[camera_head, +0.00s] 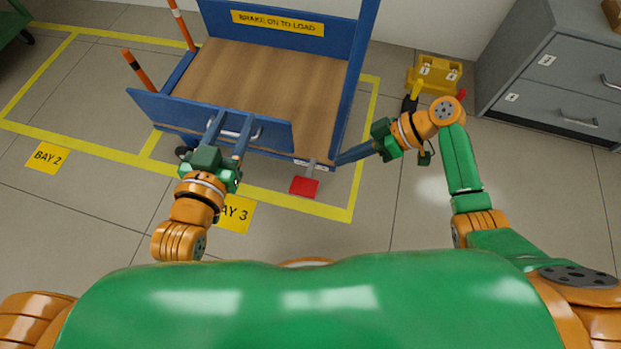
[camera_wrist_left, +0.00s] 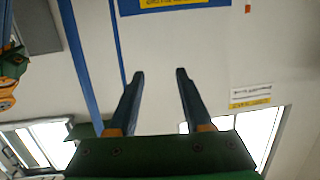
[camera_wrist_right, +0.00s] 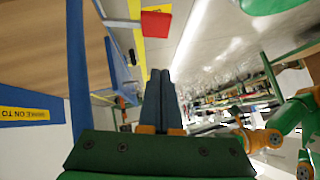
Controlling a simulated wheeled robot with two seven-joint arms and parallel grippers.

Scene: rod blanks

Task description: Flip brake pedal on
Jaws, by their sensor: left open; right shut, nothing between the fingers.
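The red brake pedal (camera_head: 304,187) sticks out low from the right end of the blue cart's (camera_head: 270,130) near side, on a grey arm. It also shows at the top of the right wrist view (camera_wrist_right: 156,23). My left gripper (camera_head: 230,125) is open in front of the cart's near blue panel, close to its silver handle (camera_head: 243,134); in the left wrist view its fingers (camera_wrist_left: 158,75) are apart with nothing between them. My right gripper (camera_head: 342,161) is shut and empty to the right of the pedal, near the cart's right corner; its fingers (camera_wrist_right: 160,75) are together in the right wrist view.
A grey drawer cabinet (camera_head: 555,75) stands at the right. A yellow box (camera_head: 433,74) stands on the floor beside it. Orange posts (camera_head: 138,70) rise at the cart's left. The tiled floor (camera_head: 330,235) before the pedal is clear.

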